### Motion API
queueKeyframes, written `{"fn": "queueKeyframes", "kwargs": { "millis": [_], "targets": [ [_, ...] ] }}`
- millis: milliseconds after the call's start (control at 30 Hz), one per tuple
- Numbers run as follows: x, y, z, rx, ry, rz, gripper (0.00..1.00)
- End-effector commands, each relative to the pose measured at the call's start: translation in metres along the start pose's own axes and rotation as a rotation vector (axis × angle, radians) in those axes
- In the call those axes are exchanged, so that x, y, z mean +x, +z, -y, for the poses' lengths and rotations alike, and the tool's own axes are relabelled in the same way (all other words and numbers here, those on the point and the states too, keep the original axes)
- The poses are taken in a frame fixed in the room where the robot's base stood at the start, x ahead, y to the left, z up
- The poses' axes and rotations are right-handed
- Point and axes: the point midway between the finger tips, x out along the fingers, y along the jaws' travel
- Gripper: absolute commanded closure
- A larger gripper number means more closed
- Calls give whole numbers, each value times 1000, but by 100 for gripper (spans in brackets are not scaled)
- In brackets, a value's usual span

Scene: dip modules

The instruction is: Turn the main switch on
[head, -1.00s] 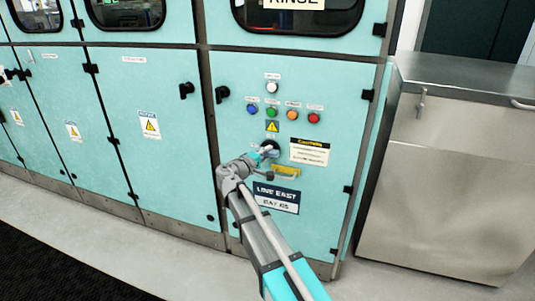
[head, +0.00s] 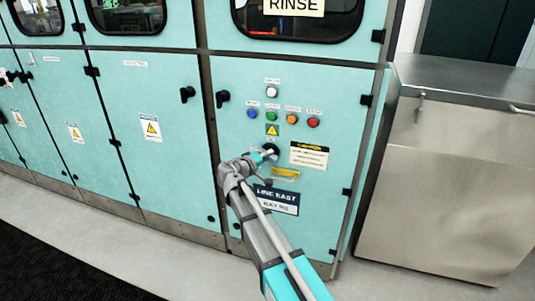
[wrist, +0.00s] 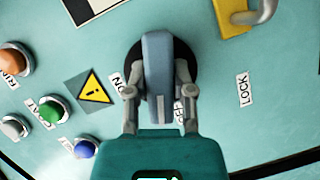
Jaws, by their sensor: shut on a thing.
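The main switch is a grey-blue rotary handle (wrist: 158,75) on a round black base (wrist: 190,58). In the wrist view it stands upright in the picture, its lower end close to the OFF label (wrist: 180,113). The ON label (wrist: 117,83) is to its left and the LOCK label (wrist: 243,90) is to its right. My gripper (wrist: 160,92) is shut on the handle, one finger on each side. In the head view my gripper (head: 264,157) is at the black switch base (head: 271,149) on the teal panel and hides most of the handle.
A yellow padlock or tag (head: 286,174) hangs just below right of the switch. Blue (head: 252,113), green (head: 271,116), orange (head: 292,118) and red (head: 313,122) buttons are above. A steel cabinet (head: 450,190) stands at right.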

Motion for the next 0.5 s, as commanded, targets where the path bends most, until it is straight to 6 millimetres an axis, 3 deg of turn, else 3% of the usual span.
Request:
{"fn": "queueKeyframes", "kwargs": {
  "millis": [500],
  "targets": [
    [0, 1, -2, 456, -190, 2, 100]
  ]
}}
